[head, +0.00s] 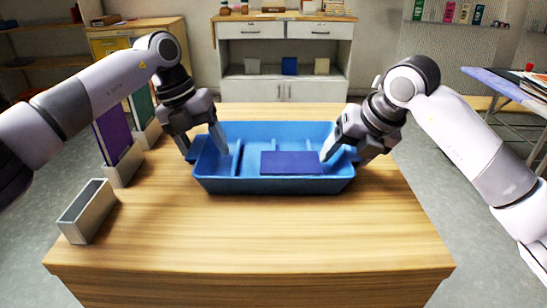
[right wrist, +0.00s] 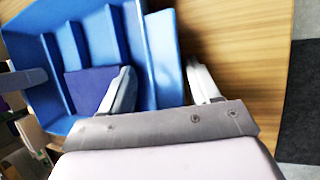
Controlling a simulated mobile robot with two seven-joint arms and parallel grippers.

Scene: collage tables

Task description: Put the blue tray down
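The blue tray (head: 275,186) sits level on the wooden table and appears to rest on it, with a narrow dark edge beneath. It also shows in the right wrist view (right wrist: 165,62). A flat dark blue-purple piece (head: 291,163) lies in it. My left gripper (head: 206,146) is at the tray's left end, one finger inside the wall and one outside, spread apart. My right gripper (head: 340,155) is at the right end; the right wrist view shows its fingers (right wrist: 161,82) open around the wall with gaps.
The wooden table (head: 250,235) is clear in front of the tray. A small grey open holder (head: 88,212) stands at the left edge. Holders with a purple panel (head: 113,132) and a green panel (head: 143,106) stand behind it. A white cabinet (head: 285,55) is beyond the table.

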